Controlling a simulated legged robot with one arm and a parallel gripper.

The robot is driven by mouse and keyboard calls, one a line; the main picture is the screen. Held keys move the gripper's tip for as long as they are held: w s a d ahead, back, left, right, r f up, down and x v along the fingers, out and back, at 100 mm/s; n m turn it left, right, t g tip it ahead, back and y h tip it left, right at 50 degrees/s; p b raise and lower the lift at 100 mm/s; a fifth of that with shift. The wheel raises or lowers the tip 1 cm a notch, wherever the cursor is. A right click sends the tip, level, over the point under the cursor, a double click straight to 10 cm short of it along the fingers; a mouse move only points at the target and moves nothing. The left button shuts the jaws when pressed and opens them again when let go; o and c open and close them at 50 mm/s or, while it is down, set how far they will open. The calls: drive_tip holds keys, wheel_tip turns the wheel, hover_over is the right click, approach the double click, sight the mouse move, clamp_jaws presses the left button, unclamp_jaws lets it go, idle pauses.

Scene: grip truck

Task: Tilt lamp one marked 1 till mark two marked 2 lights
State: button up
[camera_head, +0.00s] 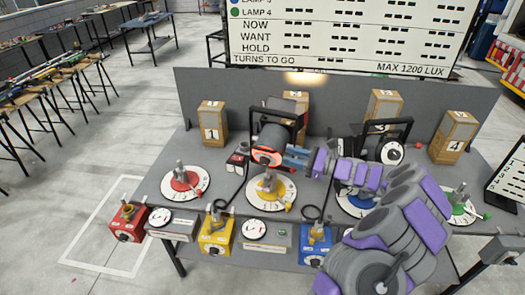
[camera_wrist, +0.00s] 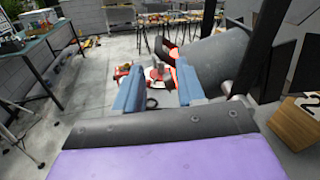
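A dark lamp (camera_head: 272,138) with an orange-red rim hangs in a black yoke at the table's middle; its number is not readable. It also shows as a large grey cylinder in the wrist view (camera_wrist: 228,62). My gripper (camera_head: 296,158) is at the lamp's right side, close to the rim. In the wrist view its two blue fingers (camera_wrist: 160,88) stand apart, with orange-red parts just beyond them; contact cannot be told. The wooden box marked 2 (camera_head: 295,101) stands behind the lamp, partly hidden, and shows at the right of the wrist view (camera_wrist: 297,122). A warm glow is on the panel above it.
Wooden boxes marked 1 (camera_head: 212,120) and 4 (camera_head: 454,136) stand along the back panel. Several dials, including a red one (camera_head: 185,182), and a yellow box (camera_head: 216,236) line the front.

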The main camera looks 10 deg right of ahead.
sight(263, 149)
drive_tip(key=b+x, duration=0.1)
drive_tip(key=x, duration=0.9)
drive_tip(key=shift+w+a+r, duration=0.1)
drive_tip(key=shift+a, duration=0.2)
drive_tip(key=shift+d, duration=0.15)
drive_tip(key=shift+c, duration=0.2)
drive_tip(key=shift+c, duration=0.8)
clamp_jaws()
